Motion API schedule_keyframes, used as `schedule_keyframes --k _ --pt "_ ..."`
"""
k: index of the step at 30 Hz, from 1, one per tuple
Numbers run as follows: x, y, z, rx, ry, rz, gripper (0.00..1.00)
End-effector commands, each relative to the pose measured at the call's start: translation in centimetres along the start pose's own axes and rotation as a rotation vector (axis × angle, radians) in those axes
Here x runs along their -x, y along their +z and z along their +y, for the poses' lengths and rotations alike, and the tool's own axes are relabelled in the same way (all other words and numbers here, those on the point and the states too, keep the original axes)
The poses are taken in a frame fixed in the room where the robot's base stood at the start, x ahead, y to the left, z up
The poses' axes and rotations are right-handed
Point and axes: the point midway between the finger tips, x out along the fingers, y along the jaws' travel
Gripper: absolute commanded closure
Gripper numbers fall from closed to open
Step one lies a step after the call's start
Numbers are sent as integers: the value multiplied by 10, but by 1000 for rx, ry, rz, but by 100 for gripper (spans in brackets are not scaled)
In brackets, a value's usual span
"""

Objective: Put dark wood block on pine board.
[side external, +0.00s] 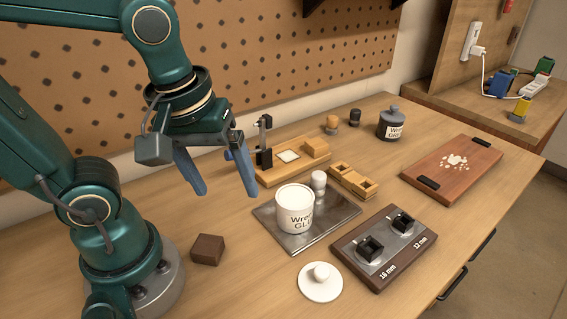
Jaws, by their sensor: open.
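The dark wood block (208,249) is a small brown block lying on the workbench at the lower left, near my arm's base. A pale wooden board (268,178), which looks like the pine board, lies behind the middle of the bench. It carries a black upright clamp, a white square pad and a raised wooden block at its right end. My gripper (226,193) is open and empty, its blue fingers pointing down. In the picture it is above the dark wood block and at the left of the pale board. Its exact height cannot be told.
A white glue pot (295,208) stands on a metal plate (337,218). A white round lid (320,283), a dark two-socket fixture (384,246), small pale wooden holders (353,181), a grey jar (391,124) and a reddish tray (452,170) occupy the middle and right.

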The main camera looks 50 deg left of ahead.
Motion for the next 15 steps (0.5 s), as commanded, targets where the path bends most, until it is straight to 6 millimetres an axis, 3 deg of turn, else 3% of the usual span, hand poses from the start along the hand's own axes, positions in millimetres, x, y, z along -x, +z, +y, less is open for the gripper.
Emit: schedule_keyframes --k 9,12,13,15 --pt "7 -5 0 -599 127 185 15" --pt "8 -5 0 -700 134 222 15" --pt "8 -6 0 -720 135 230 9" --pt "8 -6 1 -751 136 241 9"
